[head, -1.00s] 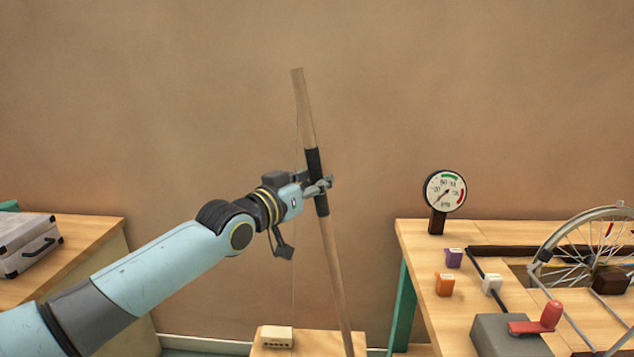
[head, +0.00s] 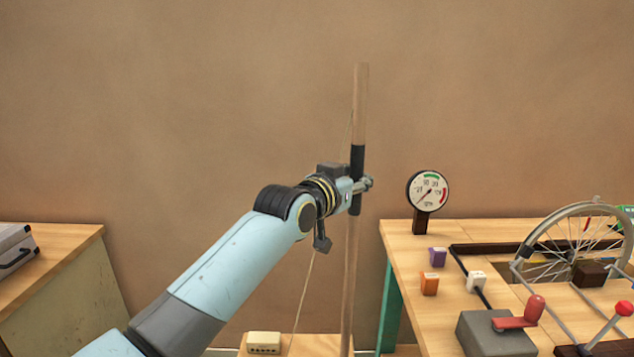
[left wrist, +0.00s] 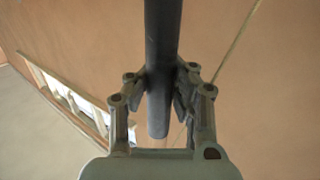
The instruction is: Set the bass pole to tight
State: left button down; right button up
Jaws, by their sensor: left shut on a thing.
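The bass pole (head: 360,105) is a long wooden stick with a black grip band (head: 357,165). It stands nearly upright in the head view. My left gripper (head: 362,184) is shut on the black band, which also shows between the fingers in the left wrist view (left wrist: 162,70). A thin string (head: 305,285) runs from near the pole's top down to the low wooden base; part of it is hidden behind my gripper. The string also shows in the left wrist view (left wrist: 236,45). My right gripper is not in view.
A dial gauge (head: 428,190) stands on the right table (head: 405,240). That table also holds a bicycle wheel (head: 570,235), small coloured blocks and a red-handled crank (head: 518,317). A cream box (head: 264,343) sits on the low base. A grey case (head: 15,247) is at left.

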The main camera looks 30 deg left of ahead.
pick_arm(q)
jog(key=w+d+f, duration=0.1)
jog(key=w+d, duration=0.2)
jog(key=d, duration=0.2)
jog(key=shift+d+m+g, duration=0.2)
jog(key=shift+m+g, duration=0.2)
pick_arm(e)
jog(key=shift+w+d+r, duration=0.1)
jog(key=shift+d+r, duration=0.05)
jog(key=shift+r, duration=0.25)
pick_arm(q)
jog(key=shift+f, duration=0.15)
jog(key=c, duration=1.8)
grip_release()
jog(key=o, duration=0.7)
jog(key=shift+d+r, duration=0.25)
jog(key=shift+d, duration=0.15)
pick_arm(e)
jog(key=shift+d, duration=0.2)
pick_arm(q)
jog(key=shift+a, duration=0.1)
jog(key=s, duration=0.4)
jog(key=s+r, duration=0.1)
jog(key=s, duration=0.3)
jog(key=s+r, duration=0.1)
jog(key=s, duration=0.2)
jog(key=shift+s+a, duration=0.15)
jog(key=shift+s, duration=0.25)
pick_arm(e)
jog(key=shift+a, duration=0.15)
